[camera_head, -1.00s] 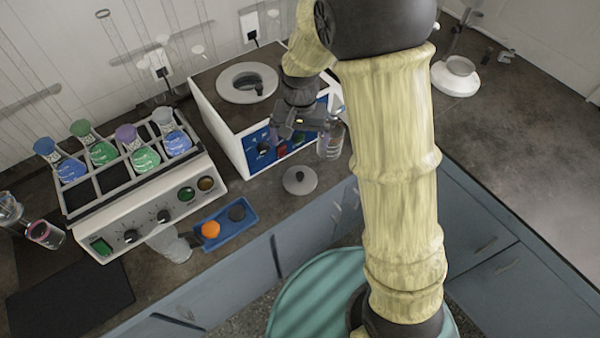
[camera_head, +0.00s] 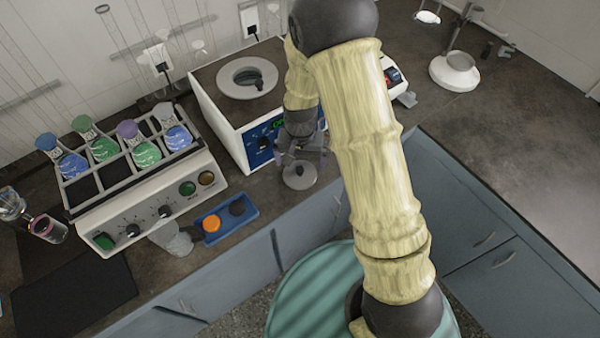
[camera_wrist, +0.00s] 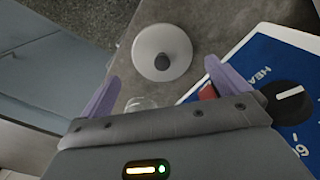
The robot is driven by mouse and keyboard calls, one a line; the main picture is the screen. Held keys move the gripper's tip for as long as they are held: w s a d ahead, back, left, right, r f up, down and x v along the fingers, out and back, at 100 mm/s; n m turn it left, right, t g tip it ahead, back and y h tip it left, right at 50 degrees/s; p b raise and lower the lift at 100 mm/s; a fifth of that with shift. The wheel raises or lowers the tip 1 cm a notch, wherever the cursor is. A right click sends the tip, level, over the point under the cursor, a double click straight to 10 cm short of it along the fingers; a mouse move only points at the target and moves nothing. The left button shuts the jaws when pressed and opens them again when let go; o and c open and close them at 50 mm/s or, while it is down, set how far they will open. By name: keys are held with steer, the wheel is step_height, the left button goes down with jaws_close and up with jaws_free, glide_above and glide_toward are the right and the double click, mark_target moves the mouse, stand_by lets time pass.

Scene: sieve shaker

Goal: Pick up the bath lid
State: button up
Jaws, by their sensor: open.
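The bath lid (camera_head: 299,181) is a pale round disc with a dark knob. It lies on the bench in front of the water bath (camera_head: 222,120), a white box with a blue front panel and a round opening on top. My gripper (camera_head: 298,158) is just above the lid and partly covers it. In the wrist view the lid (camera_wrist: 146,50) lies beyond the open fingers of my gripper (camera_wrist: 161,76), its knob roughly midway between them. The fingers are empty and do not appear to touch the lid.
The bath's panel with a dial (camera_wrist: 290,102) is close to my right finger in the wrist view. Clear glassware (camera_wrist: 140,103) shows between the fingers. A flask shaker (camera_head: 150,195) and a blue tray (camera_head: 228,226) stand left. The bench's front edge is near the lid.

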mark_target(300, 169)
steer(key=shift+f, duration=0.55)
steer(key=shift+f, duration=0.1)
steer(key=shift+w+f+p, duration=0.25)
steer(key=shift+f+p, duration=0.1)
steer(key=shift+f, duration=0.9)
steer(key=shift+w+f+p, duration=0.2)
steer(key=shift+f+p, duration=0.15)
steer(key=shift+f, duration=0.9)
steer(key=c, duration=0.7)
steer(key=shift+o, duration=0.2)
steer(key=shift+r, duration=0.1)
step_height(300, 169, up, 18)
steer(key=b, duration=0.2)
